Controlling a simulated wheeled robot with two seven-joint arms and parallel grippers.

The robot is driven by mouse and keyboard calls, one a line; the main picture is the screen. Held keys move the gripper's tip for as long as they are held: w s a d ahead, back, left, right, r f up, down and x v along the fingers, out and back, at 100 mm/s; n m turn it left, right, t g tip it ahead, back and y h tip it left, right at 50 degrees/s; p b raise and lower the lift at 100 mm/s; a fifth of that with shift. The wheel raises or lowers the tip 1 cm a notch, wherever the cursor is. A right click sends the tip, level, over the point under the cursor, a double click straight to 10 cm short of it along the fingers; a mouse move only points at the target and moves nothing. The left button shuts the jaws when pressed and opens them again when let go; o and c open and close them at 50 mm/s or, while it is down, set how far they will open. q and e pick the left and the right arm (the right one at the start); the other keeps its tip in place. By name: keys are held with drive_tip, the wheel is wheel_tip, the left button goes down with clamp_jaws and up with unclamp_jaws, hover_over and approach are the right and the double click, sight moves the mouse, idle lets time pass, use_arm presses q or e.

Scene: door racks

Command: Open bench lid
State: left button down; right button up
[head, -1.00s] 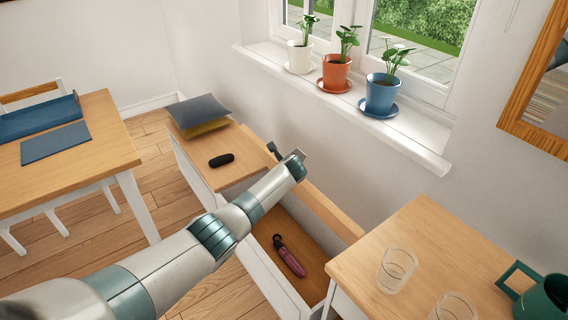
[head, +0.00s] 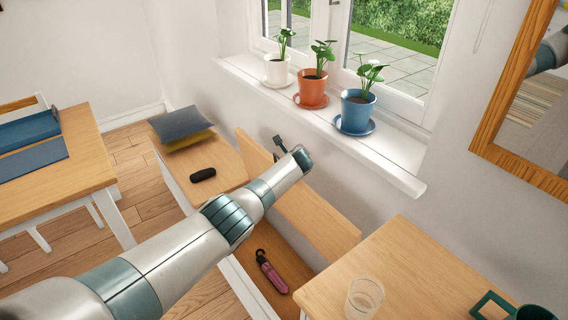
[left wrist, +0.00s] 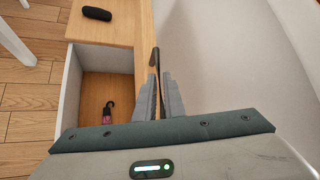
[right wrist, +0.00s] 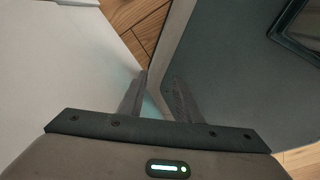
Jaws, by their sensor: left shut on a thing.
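The bench lid (head: 318,213) is a wooden panel, raised and standing steeply at the wall side of the bench, its underside facing me. The open compartment (head: 285,243) below has a wooden floor. My left gripper (head: 280,146) is at the lid's upper edge. In the left wrist view my left gripper (left wrist: 160,82) is shut on the lid, which shows nearly edge-on; the exact contact is partly hidden by the fingers. My right gripper (right wrist: 161,82) shows only in the right wrist view, with its fingers apart and nothing between them.
A black case (head: 202,174) and cushions (head: 183,125) rest on the fixed bench top. Potted plants (head: 312,86) line the windowsill (head: 385,165) above. A side table (head: 410,260) with a glass (head: 364,299) stands at right.

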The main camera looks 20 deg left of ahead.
use_arm(q)
drive_tip(key=c, duration=1.9)
unclamp_jaws()
drive_tip(key=shift+o, duration=0.2)
drive_tip(key=shift+p+v, duration=0.7)
drive_tip(key=shift+v, duration=0.3)
drive_tip(key=v, duration=1.5)
drive_tip(key=shift+s+d, duration=0.15)
